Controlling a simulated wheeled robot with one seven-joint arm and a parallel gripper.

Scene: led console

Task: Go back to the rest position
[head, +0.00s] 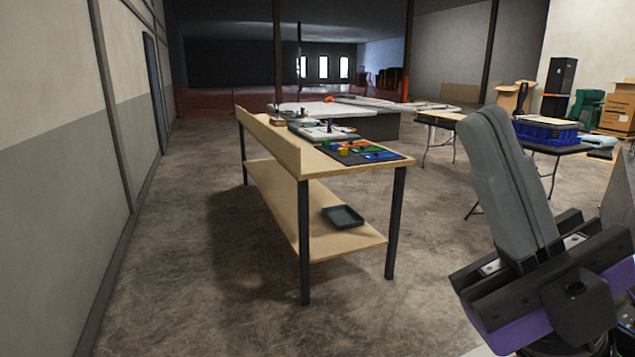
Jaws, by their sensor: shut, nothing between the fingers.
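My gripper (492,116) shows large at the right of the head view, close to the camera. Its two grey fingers point up and lean slightly left, pressed together with nothing between them. Its black and purple body shows below, partly cut off by the picture's lower right. A wooden workbench (284,148) with dark legs stands apart from it, left of it and further off. Small blue, green, orange and yellow items lie on a dark mat (396,160) at the bench's near end.
A dark tray (343,217) lies on the bench's lower shelf. Folding tables stand behind and to the right, one bearing a blue crate (545,132). Cardboard boxes (617,108) stand at the far right. A wall runs along the left. The floor between wall and bench is clear.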

